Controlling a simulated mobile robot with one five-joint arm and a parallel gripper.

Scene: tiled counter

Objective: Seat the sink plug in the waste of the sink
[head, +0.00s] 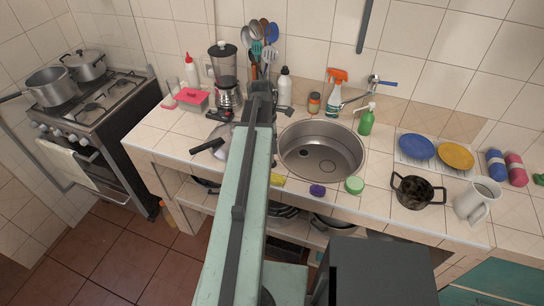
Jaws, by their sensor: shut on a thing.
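The round steel sink (347,143) is set in the tiled counter, just right of my arm. Its waste (327,166) shows as a small round fitting in the basin floor. A dark round spot (303,153) lies to its left in the basin. My gripper (272,147) is at the far end of my arm, by the sink's left rim, and mostly hidden behind the arm. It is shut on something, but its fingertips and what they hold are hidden. I cannot make out the sink plug anywhere.
A yellow sponge (277,181), a purple item (317,190) and a green round item (354,185) lie along the front edge. A spray bottle (335,93), tap (372,86) and green soap bottle (366,122) stand behind the sink. A black pot (414,192) is to the right.

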